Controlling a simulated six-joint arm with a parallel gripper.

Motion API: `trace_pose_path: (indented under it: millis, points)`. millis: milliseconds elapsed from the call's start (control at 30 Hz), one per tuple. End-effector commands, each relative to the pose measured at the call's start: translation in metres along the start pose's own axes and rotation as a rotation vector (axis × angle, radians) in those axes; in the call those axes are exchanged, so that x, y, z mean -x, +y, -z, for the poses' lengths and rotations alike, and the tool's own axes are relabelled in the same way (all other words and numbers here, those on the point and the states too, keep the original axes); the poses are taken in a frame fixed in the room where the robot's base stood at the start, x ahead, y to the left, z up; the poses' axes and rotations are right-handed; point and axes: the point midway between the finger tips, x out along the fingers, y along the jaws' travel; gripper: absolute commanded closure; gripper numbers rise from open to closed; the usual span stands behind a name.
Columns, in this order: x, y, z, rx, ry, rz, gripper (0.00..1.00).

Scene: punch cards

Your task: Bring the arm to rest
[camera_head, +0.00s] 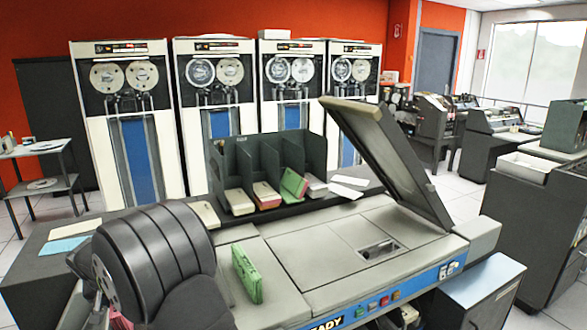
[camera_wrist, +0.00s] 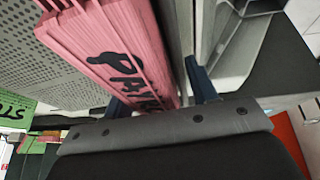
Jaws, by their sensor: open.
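My gripper (camera_wrist: 153,82) shows in the wrist view with two dark blue fingers apart. A pink card deck (camera_wrist: 105,45) with dark lettering lies in front of it, partly across the gap between the fingers. I cannot tell whether a finger touches it. In the head view my dark ribbed arm (camera_head: 155,262) fills the lower left, and its gripper end is hidden. A bit of pink (camera_head: 120,320) shows low beneath the arm.
A green deck (camera_head: 246,273) stands on the grey card machine (camera_head: 330,240), whose lid is raised. A dark sorter rack (camera_head: 262,165) holds several decks behind. A blue card (camera_head: 62,250) lies on the dark table at left. A green lettered card (camera_wrist: 15,112) shows at left in the wrist view.

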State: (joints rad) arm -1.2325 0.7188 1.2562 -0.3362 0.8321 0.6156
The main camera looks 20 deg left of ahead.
Motion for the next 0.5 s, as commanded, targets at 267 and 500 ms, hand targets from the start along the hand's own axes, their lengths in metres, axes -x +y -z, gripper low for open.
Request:
trace_pose_path:
  millis: [267,500]
  points:
    - [0.046,0.004,0.023,-0.002,0.003,0.001,0.47]
    - [0.059,0.034,0.04,-0.04,-0.006,-0.016,0.47]
